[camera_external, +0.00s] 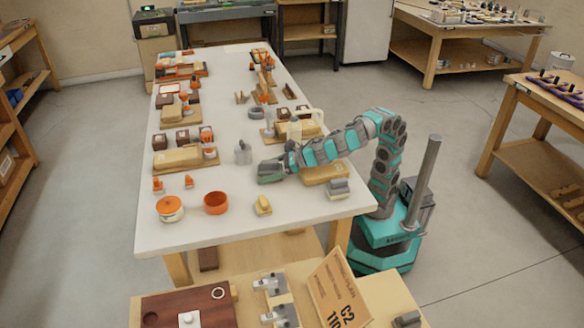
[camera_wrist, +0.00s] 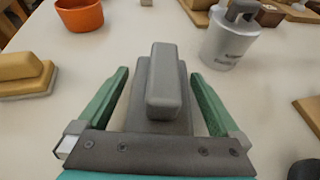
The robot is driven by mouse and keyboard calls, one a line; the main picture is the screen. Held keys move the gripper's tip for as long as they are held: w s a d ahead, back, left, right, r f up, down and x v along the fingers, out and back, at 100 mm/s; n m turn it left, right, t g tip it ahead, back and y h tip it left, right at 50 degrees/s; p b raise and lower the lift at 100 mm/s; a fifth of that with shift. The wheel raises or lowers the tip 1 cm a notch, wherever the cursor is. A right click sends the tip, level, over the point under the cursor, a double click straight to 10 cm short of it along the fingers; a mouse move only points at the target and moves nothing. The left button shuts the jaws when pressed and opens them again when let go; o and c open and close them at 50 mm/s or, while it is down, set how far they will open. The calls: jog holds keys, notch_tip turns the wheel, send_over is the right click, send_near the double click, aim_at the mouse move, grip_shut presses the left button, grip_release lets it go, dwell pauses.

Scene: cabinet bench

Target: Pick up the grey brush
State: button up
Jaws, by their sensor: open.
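The grey brush (camera_wrist: 166,85), a darker base with a raised lighter grey block on top, lies between the fingers of my gripper (camera_wrist: 160,100) in the wrist view. The green fingers are open, one on each side, with a visible gap on both sides near the tips. In the external view my gripper (camera_external: 268,173) is low over the white table (camera_external: 228,110), pointing left. There the brush is largely hidden by the gripper and I cannot make it out clearly.
A grey metal canister (camera_wrist: 232,38) stands ahead right, an orange bowl (camera_wrist: 80,15) ahead left, and a yellow brush (camera_wrist: 22,72) to the left. Another grey block-shaped item (camera_external: 338,188) sits near the table's right edge. Boards with blocks line the table's far part.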

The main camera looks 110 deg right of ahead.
jog(key=c, duration=1.5)
jog(key=shift+r, duration=0.1)
